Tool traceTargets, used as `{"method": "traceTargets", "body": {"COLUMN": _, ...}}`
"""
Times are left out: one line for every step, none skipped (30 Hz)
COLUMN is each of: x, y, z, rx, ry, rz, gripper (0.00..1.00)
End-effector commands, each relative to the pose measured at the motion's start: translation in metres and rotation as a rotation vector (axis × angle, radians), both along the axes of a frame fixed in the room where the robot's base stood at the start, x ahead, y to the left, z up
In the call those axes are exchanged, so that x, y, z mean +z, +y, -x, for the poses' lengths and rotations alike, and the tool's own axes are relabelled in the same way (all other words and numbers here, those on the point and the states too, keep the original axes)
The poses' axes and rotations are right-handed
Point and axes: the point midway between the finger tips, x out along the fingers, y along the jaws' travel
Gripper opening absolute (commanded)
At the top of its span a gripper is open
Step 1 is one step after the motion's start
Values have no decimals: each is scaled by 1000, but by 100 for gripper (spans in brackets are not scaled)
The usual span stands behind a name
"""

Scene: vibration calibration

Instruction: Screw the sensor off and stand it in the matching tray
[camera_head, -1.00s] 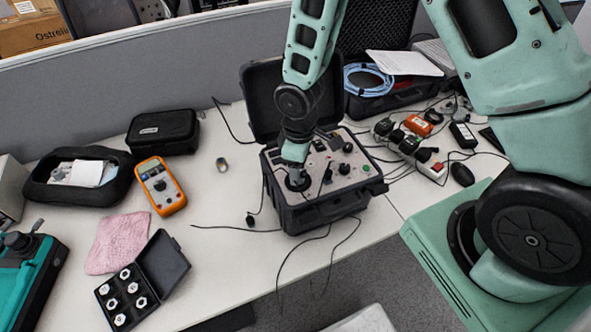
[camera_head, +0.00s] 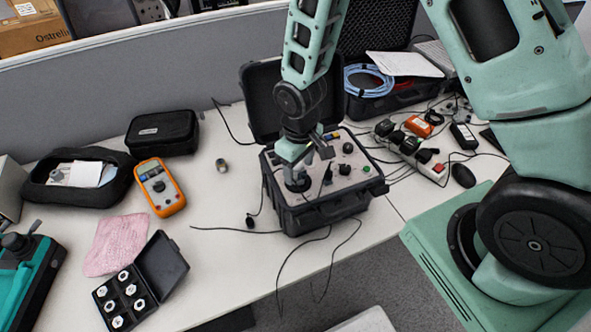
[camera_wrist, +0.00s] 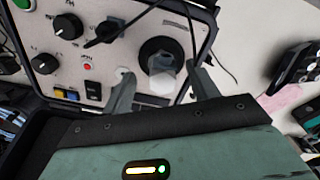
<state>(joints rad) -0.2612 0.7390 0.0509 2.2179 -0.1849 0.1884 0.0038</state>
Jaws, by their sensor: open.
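The sensor (camera_wrist: 162,84), a pale metal hexagonal piece, stands on the round black mount (camera_wrist: 160,55) of the calibrator in the wrist view. My gripper (camera_wrist: 158,69) is open, one finger on each side of the sensor, with gaps visible. In the head view my gripper (camera_head: 306,164) is low over the calibrator's panel (camera_head: 347,177), above the black mount (camera_head: 298,184); the arm largely hides the sensor there. An open black case with a tray (camera_head: 107,299) lies at the front left, with several white hexagonal pieces in its compartments.
A small metal cylinder (camera_head: 221,165) stands on the bare table left of the calibrator. An orange multimeter (camera_head: 160,187), pink cloth (camera_head: 117,244) and black pouch (camera_head: 162,132) lie left. The calibrator's raised lid (camera_head: 262,98) is behind my gripper. Loose cables cross the front.

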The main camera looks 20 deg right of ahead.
Motion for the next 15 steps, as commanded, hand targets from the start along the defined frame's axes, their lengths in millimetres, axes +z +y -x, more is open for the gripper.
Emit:
{"method": "traceTargets", "body": {"x": 0, "y": 0, "z": 0, "rx": 1, "ry": 0, "rz": 0, "gripper": 59}}
{"method": "traceTargets", "body": {"x": 0, "y": 0, "z": 0, "rx": 1, "ry": 0, "rz": 0, "gripper": 59}}
{"method": "traceTargets", "body": {"x": 0, "y": 0, "z": 0, "rx": 1, "ry": 0, "rz": 0, "gripper": 59}}
{"method": "traceTargets", "body": {"x": 0, "y": 0, "z": 0, "rx": 2, "ry": 0, "rz": 0, "gripper": 51}}
{"method": "traceTargets", "body": {"x": 0, "y": 0, "z": 0, "rx": 2, "ry": 0, "rz": 0, "gripper": 43}}
{"method": "traceTargets", "body": {"x": 0, "y": 0, "z": 0, "rx": 2, "ry": 0, "rz": 0, "gripper": 31}}
{"method": "traceTargets", "body": {"x": 0, "y": 0, "z": 0, "rx": 2, "ry": 0, "rz": 0, "gripper": 23}}
{"method": "traceTargets", "body": {"x": 0, "y": 0, "z": 0, "rx": 2, "ry": 0, "rz": 0, "gripper": 15}}
{"method": "traceTargets", "body": {"x": 0, "y": 0, "z": 0, "rx": 2, "ry": 0, "rz": 0, "gripper": 7}}
{"method": "traceTargets", "body": {"x": 0, "y": 0, "z": 0, "rx": 2, "ry": 0, "rz": 0, "gripper": 7}}
{"method": "traceTargets", "body": {"x": 0, "y": -1, "z": 0, "rx": 2, "ry": 0, "rz": 1, "gripper": 7}}
{"method": "traceTargets", "body": {"x": 0, "y": -1, "z": 0, "rx": 2, "ry": 0, "rz": 1, "gripper": 3}}
{"method": "traceTargets", "body": {"x": 0, "y": -1, "z": 0, "rx": 6, "ry": 0, "rz": 1, "gripper": 3}}
{"method": "traceTargets", "body": {"x": 0, "y": -1, "z": -1, "rx": 15, "ry": 0, "rz": 1, "gripper": 3}}
{"method": "traceTargets", "body": {"x": 1, "y": -1, "z": -1, "rx": 38, "ry": 0, "rz": 1, "gripper": 3}}
